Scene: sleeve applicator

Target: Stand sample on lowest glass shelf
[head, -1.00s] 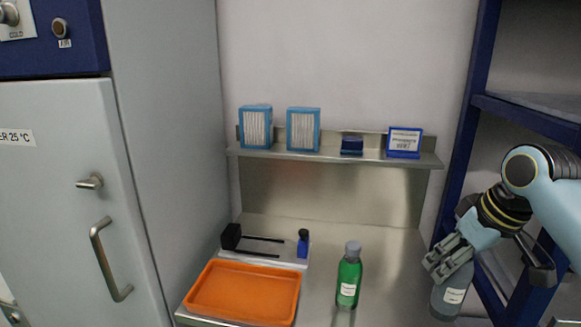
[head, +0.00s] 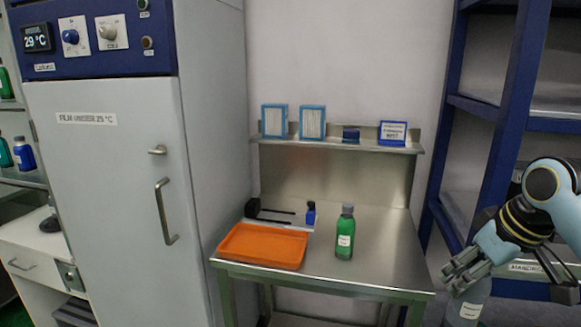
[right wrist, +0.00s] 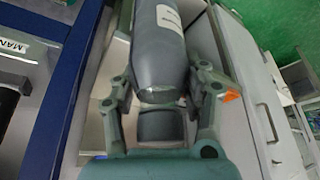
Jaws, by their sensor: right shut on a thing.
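My right gripper (head: 461,279) is at the lower right of the head view, shut around the neck of a grey bottle with a white label (head: 468,307). The bottle hangs upright below the fingers, and its bottom is cut off by the frame edge. In the right wrist view the fingers (right wrist: 160,88) stand on both sides of the grey bottle (right wrist: 163,45), just beyond its cap. A shelf (head: 22,178) at the far left of the head view carries blue and green bottles; whether it is the lowest glass shelf I cannot tell. My left gripper is out of view.
A steel table (head: 385,255) holds an orange tray (head: 262,246) and a green bottle (head: 345,235). A tall grey cabinet (head: 110,210) stands between it and the left shelves. A blue rack (head: 492,150) stands close to my right arm. A white counter (head: 35,250) lies below the left shelves.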

